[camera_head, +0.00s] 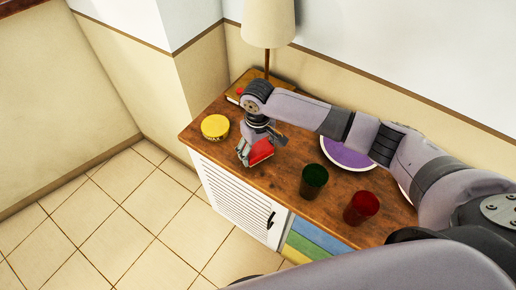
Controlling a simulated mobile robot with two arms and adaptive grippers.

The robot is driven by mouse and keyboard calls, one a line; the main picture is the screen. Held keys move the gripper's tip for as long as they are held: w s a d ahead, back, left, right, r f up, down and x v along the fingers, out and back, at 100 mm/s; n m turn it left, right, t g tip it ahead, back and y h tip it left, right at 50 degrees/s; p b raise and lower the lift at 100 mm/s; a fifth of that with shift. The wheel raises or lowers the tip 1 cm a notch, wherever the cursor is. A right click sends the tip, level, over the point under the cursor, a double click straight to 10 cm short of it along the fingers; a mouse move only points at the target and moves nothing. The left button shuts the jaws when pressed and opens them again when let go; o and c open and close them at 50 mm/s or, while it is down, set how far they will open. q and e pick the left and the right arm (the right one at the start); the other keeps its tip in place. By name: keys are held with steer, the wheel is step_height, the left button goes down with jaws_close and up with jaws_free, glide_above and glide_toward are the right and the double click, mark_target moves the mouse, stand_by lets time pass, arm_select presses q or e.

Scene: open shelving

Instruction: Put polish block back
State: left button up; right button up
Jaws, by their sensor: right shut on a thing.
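The red block (262,152), which I take to be the polish block, is at my right gripper (246,153) over the left front part of the wooden cabinet top. The gripper points down and is shut on the block; its fingers and wrist hide part of it. I cannot tell whether the block touches the wood. A yellow round tin (215,126) stands on the cabinet top left of the gripper. My left gripper is not in view.
The cabinet top (285,183) also bears a lamp (268,22), a book (240,85) at the back, a purple plate (345,152), a green cup (314,180) and a red cup (361,207). My right arm passes over the plate. Bare wood lies left of the green cup.

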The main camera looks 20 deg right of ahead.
mark_target(258, 148)
steer(key=shift+f, duration=0.2)
steer(key=shift+f, duration=0.1)
steer(key=o, duration=1.1)
step_height(258, 148, up, 12)
steer(key=b, duration=0.1)
stand_by(0.5)
